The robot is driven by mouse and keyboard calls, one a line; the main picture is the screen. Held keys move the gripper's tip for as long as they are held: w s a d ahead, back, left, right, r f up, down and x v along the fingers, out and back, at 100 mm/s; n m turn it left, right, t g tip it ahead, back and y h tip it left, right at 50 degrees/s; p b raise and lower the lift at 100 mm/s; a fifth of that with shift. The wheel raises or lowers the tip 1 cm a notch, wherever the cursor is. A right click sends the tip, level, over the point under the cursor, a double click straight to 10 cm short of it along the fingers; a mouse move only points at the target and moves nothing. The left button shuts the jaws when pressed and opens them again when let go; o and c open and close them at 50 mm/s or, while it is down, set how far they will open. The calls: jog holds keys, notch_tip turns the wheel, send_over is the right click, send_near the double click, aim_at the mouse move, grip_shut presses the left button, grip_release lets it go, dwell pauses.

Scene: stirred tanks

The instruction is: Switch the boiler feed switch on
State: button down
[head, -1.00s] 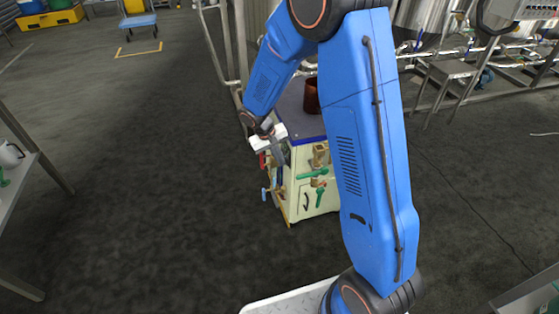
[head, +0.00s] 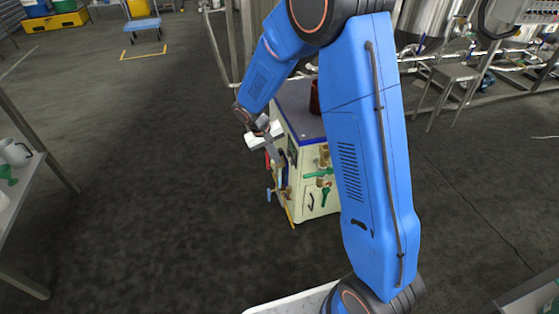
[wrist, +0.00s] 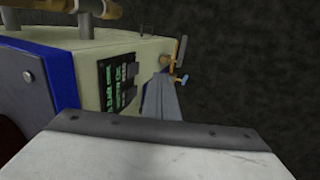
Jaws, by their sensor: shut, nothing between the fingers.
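The boiler cabinet (head: 316,204) is cream with a blue-edged top and stands on the floor behind my arm. On its side is a black panel (head: 292,150). In the wrist view this panel (wrist: 105,88) carries green lettering and two dark switch-like parts, an upper one (wrist: 130,70) and a lower one (wrist: 128,95). I cannot read which is the boiler feed switch or its position. My gripper (head: 281,161) is shut and empty, beside the panel side. In the wrist view its grey fingers (wrist: 161,98) point towards that side, right of the panel; contact cannot be told.
Valves and pipes with green (head: 319,173) and blue handles stick out from the cabinet. A brown-red vessel (head: 314,97) stands on top. Steel tanks and a frame (head: 455,75) stand back right. A shelf with jugs (head: 15,152) is at left. The floor left of the cabinet is clear.

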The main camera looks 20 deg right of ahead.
jog(key=v, duration=0.9)
